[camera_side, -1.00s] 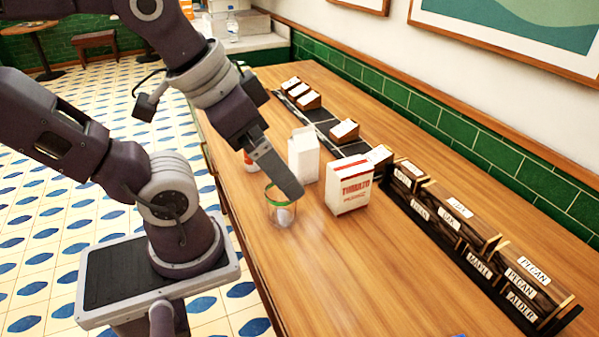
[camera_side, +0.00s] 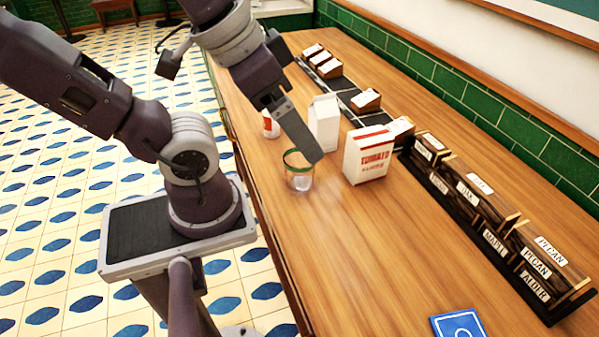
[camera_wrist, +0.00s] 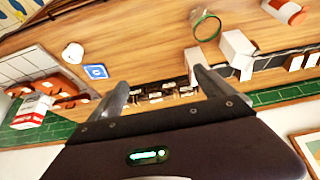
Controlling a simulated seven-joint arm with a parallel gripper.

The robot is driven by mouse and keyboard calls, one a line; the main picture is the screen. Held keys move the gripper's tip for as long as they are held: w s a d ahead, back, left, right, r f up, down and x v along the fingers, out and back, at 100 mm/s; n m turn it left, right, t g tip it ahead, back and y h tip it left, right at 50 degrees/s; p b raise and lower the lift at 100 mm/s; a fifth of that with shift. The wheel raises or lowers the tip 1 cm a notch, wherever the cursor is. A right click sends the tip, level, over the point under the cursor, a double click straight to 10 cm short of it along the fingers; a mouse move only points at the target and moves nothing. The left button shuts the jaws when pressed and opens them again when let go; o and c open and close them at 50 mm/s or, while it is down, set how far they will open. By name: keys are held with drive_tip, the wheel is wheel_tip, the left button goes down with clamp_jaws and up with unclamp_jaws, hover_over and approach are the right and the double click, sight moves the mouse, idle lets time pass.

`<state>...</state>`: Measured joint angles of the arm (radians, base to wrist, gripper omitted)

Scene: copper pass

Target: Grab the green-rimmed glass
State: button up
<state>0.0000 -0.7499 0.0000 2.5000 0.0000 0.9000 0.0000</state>
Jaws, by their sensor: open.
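The green-rimmed glass (camera_side: 299,181) stands upright on the wooden counter (camera_side: 350,255), clear-walled with a green band around its top. In the side view my gripper (camera_side: 313,157) overlaps the right side of its rim, hiding part of it. In the wrist view the glass (camera_wrist: 206,27) is near the top, beyond the right fingertip and not between the fingers. My gripper's fingers (camera_wrist: 161,79) are spread apart with nothing held between them.
A white carton (camera_side: 324,122) and a red-lettered tomato box (camera_side: 367,158) stand right of the glass. A red-and-white can (camera_side: 270,126) is behind it. Labelled wood boxes (camera_side: 470,195) line the wall side. A blue card (camera_side: 458,326) lies at the front; the counter between is clear.

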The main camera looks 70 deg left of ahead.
drive_tip(key=shift+f, duration=0.1)
drive_tip(key=m+g+y, duration=0.6)
drive_tip(key=m+g, duration=0.1)
drive_tip(key=m, duration=0.1)
approach(305, 179)
drive_tip(key=s+d+r, duration=0.1)
drive_tip(key=s+r, duration=0.1)
drive_tip(key=s, duration=0.3)
drive_tip(key=w+a+f+m+y, duration=0.1)
drive_tip(key=f+m+y, duration=0.1)
drive_tip(key=f+m, duration=0.1)
drive_tip(key=w+a+f+m+t+y, duration=0.1)
drive_tip(key=f+m+y, duration=0.1)
drive_tip(key=f+m, duration=0.1)
drive_tip(key=w+f+m+y, duration=0.1)
drive_tip(key=f+m+y, duration=0.2)
drive_tip(key=m, duration=0.1)
drive_tip(key=shift+w+a+t, duration=0.3)
drive_tip(key=shift+a, duration=0.1)
drive_tip(key=shift+w+a+f+y, duration=0.1)
drive_tip(key=shift+a+f+y, duration=0.15)
drive_tip(key=shift+f+y, duration=0.05)
drive_tip(key=x, duration=0.6)
drive_tip(key=shift+a+f, duration=0.1)
drive_tip(key=shift+a, duration=0.2)
drive_tip(key=c, duration=1.7)
drive_tip(key=shift+o, duration=0.2)
